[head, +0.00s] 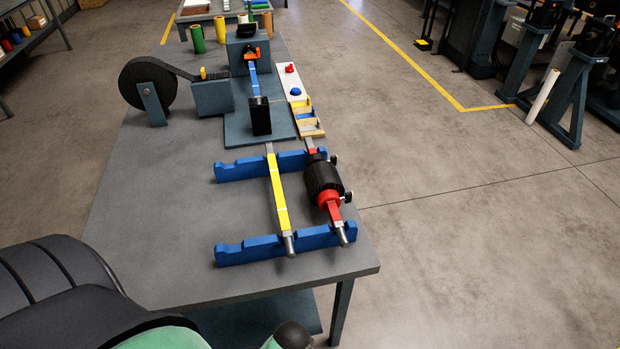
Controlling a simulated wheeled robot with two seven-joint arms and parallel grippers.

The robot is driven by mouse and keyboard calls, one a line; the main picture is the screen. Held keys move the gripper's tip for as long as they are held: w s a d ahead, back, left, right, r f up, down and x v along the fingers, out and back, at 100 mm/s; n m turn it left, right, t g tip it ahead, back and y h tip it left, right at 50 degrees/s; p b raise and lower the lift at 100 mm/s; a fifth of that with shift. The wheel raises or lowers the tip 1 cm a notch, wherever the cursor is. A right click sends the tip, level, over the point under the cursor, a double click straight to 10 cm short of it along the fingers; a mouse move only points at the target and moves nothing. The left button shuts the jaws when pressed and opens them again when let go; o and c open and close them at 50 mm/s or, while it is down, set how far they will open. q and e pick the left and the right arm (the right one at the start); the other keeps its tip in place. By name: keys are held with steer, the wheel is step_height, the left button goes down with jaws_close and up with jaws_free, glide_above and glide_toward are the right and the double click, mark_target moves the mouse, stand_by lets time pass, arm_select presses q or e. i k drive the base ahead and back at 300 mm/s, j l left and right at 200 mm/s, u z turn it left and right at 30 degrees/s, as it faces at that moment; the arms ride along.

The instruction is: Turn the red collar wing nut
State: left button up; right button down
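A red collar (328,198) sits on the right-hand rod at the near end of a black roll (323,178). A small dark wing nut (347,197) sticks out from the right side of this collar. Another dark knob (334,159) shows at the far end of the roll, next to a red part partly hidden by the roll. The rod rests across two blue notched racks (240,250) on the grey table. Neither of my grippers is in view; only dark and green parts of my body show at the bottom left.
A yellow rod (279,200) lies parallel on the racks, left of the roll. Further back are a press with a blue lever (254,80), a black belt coil (147,88) and a tray (306,117). The table's left front (160,240) is clear.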

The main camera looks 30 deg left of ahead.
mark_target(347, 198)
steer(key=i+l+u, duration=0.2)
steer(key=l+u, duration=0.25)
steer(key=i+l+u, duration=0.15)
steer(key=l+u, duration=1.1)
steer(key=i+l, duration=0.05)
steer(key=l, duration=0.05)
